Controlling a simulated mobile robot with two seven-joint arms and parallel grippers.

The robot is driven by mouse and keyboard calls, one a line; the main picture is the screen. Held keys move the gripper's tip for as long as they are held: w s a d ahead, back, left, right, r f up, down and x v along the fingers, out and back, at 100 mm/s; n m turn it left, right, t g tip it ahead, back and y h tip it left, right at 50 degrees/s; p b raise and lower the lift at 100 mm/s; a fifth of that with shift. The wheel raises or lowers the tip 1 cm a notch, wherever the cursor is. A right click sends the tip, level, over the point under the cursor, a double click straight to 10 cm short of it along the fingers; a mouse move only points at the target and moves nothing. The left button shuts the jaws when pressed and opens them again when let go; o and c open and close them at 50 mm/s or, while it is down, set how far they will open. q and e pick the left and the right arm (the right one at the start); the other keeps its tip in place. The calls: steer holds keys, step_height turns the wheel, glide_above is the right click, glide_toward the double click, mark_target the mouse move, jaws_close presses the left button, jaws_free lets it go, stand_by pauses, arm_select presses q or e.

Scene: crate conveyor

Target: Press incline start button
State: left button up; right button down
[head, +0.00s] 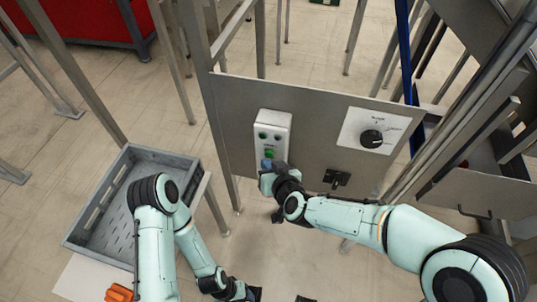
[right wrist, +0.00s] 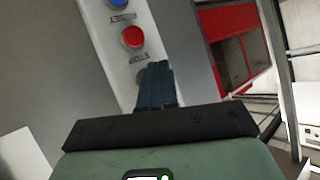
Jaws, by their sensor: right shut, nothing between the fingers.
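A white button box (head: 273,132) is mounted on the grey metal panel in the head view. It has two dark buttons at its top and a green button (head: 270,153) lower down. In the right wrist view the box (right wrist: 115,22) shows a blue button (right wrist: 115,3), a red button (right wrist: 132,37) and a further button partly hidden behind my fingers. My right gripper (head: 267,166) is shut and empty, its tips at the lower part of the box; I cannot tell whether they touch it. The shut fingers also show in the right wrist view (right wrist: 156,82). My left gripper (head: 250,293) is at the bottom edge, partly cut off.
The grey panel (head: 225,130) also carries a black rotary knob (head: 371,138) on a white plate and a black latch (head: 337,179). A grey crate (head: 98,188) stands at left under my left arm. An orange object (head: 119,293) lies at bottom left. Metal legs stand around.

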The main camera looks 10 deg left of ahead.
steer(key=shift+w, duration=0.65)
stand_by(0.6)
stand_by(0.3)
steer(key=shift+s, duration=0.9)
steer(key=s, duration=0.5)
steer(key=shift+a, duration=0.1)
stand_by(0.6)
